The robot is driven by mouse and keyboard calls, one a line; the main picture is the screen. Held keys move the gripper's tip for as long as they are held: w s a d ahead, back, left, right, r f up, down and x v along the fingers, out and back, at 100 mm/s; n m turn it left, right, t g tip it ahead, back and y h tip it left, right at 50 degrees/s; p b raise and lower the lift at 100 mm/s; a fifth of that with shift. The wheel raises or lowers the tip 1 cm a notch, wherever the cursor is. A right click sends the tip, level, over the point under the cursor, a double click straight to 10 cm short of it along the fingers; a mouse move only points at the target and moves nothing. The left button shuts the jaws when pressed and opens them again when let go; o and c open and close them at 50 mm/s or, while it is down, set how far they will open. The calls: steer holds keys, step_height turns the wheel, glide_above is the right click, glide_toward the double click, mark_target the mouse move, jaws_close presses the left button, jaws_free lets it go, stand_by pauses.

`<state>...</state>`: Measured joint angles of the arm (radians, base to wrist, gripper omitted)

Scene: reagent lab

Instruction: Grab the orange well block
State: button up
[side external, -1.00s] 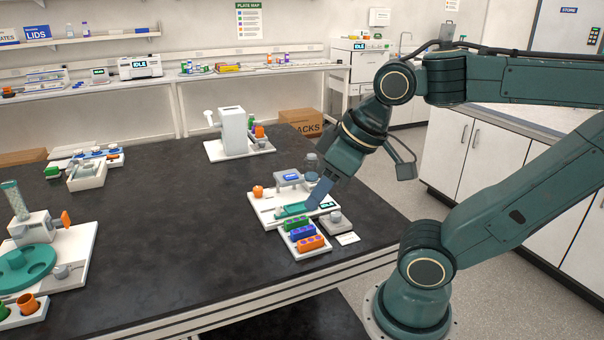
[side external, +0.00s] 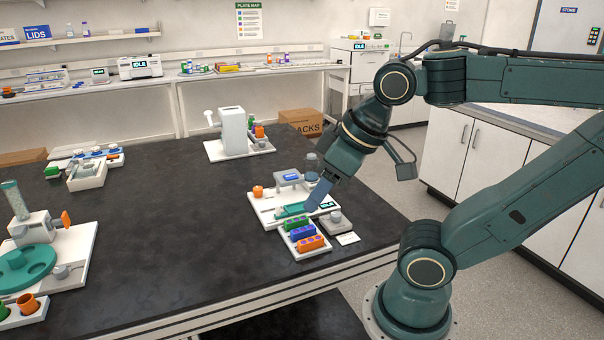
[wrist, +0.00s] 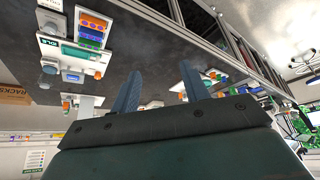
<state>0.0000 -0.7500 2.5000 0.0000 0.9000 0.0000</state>
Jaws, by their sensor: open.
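The orange well block (side external: 310,244) lies at the front end of a white tray (side external: 296,251), with a blue block (side external: 303,232) behind it and a green block (side external: 295,222) behind that. In the wrist view the orange block (wrist: 94,22) is at the upper left, beside the blue block (wrist: 91,34). My gripper (side external: 309,208) is above and behind the row of blocks, near the green one, pointing down and left. In the wrist view its two fingers (wrist: 162,85) are apart with nothing between them. The orange block is not between the fingers.
Behind the tray is a white station (side external: 262,208) with an orange knob (side external: 258,191) and a small display. A grey knob unit (side external: 335,217) stands just right of the blocks.

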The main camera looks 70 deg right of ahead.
steer(key=shift+w, duration=0.1)
steer(key=n+g, duration=0.6)
steer(key=n, duration=0.3)
glide_above(313, 239)
steer(key=shift+w+d+f, duration=0.1)
steer(key=shift+f, duration=10.9)
steer(key=shift+f, duration=0.15)
steer(key=shift+f, duration=2.45)
steer(key=shift+c, duration=0.3)
jaws_close()
